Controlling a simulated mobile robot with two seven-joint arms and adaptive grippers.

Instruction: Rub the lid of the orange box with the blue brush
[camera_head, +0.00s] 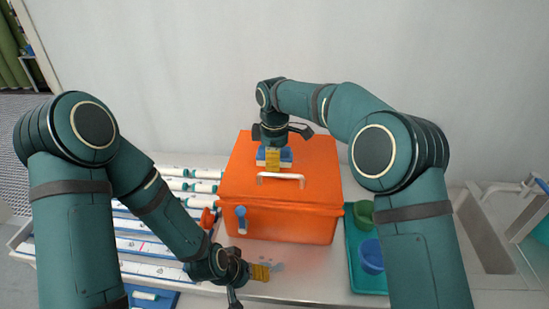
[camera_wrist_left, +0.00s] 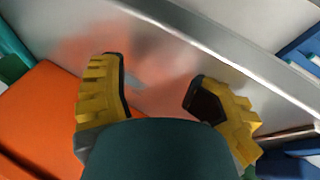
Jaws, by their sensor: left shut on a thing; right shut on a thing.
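The orange box (camera_head: 322,184) stands on the table with its lid down and a white handle (camera_head: 281,180) on top. My right gripper (camera_head: 273,158) is shut on the blue brush (camera_head: 287,155), which sits upright at the lid, behind the handle. Its bristles seem to touch the lid. My left gripper (camera_head: 261,272) is low over the table in front of the box. In the left wrist view its two yellow fingers (camera_wrist_left: 160,102) stand apart, and I see nothing between them but shiny table. The box's orange side (camera_wrist_left: 40,110) shows at the left there.
A blue latch (camera_head: 241,218) is on the box front. A teal tray (camera_head: 352,262) with a green cup (camera_head: 363,213) and a blue cup (camera_head: 371,256) stands at right, near a sink (camera_head: 480,235). White tubes (camera_head: 190,172) in racks lie left. Bare table is in front.

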